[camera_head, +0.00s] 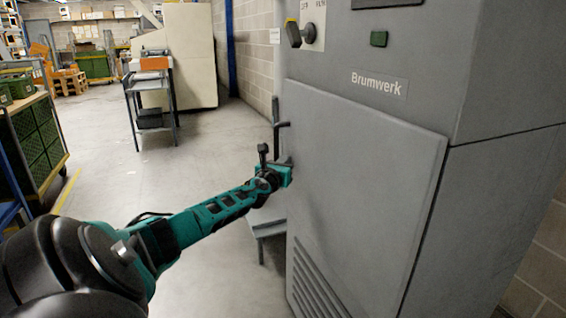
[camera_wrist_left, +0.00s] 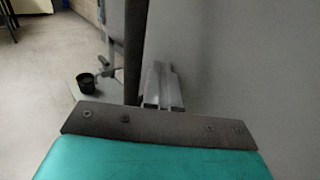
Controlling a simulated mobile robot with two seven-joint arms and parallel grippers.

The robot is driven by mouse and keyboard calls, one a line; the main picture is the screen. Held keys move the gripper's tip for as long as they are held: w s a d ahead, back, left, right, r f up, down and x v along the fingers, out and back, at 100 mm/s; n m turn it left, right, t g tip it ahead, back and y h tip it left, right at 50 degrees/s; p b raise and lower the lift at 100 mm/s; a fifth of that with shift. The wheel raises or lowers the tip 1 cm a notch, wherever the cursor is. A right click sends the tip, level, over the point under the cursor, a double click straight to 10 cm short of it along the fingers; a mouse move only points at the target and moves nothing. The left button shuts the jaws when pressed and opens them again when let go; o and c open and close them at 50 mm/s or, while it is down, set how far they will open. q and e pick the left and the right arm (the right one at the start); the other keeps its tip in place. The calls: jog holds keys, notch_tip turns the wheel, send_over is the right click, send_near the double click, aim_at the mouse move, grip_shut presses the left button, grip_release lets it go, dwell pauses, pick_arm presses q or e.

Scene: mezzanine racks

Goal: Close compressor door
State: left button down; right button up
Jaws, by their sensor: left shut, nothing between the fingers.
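The compressor (camera_head: 500,60) is a tall grey cabinet marked "Brumwerk" at the right of the head view. Its flat grey door (camera_head: 365,190) stands a little proud of the front; I cannot tell whether it is fully closed. A dark upright handle (camera_head: 276,125) is at the door's left edge. My left gripper (camera_head: 288,163) is shut and empty at that left edge, just below the handle. In the left wrist view the shut fingers (camera_wrist_left: 163,88) are beside the grey door face (camera_wrist_left: 240,70); contact is unclear. A dark upright bar (camera_wrist_left: 136,50) shows beside them. My right gripper is not in view.
A small grey stand (camera_head: 265,222) is behind my gripper. A cart (camera_head: 150,90) and green crates (camera_head: 40,135) stand to the left. The floor between is clear.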

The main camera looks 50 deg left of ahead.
pick_arm(q)
jog(key=shift+w+d+r, duration=0.2)
jog(key=shift+w+r, duration=0.05)
jog(key=shift+r, duration=0.3)
jog(key=f+p+v, duration=0.1)
jog(key=p+v, duration=0.4)
jog(key=v, duration=0.8)
jog(key=shift+s+a+p, duration=0.2)
jog(key=shift+p, duration=0.1)
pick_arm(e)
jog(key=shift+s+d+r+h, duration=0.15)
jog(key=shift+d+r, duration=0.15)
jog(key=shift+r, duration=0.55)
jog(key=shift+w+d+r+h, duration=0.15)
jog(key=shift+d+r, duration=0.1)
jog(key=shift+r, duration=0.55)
pick_arm(q)
jog(key=shift+f, duration=0.1)
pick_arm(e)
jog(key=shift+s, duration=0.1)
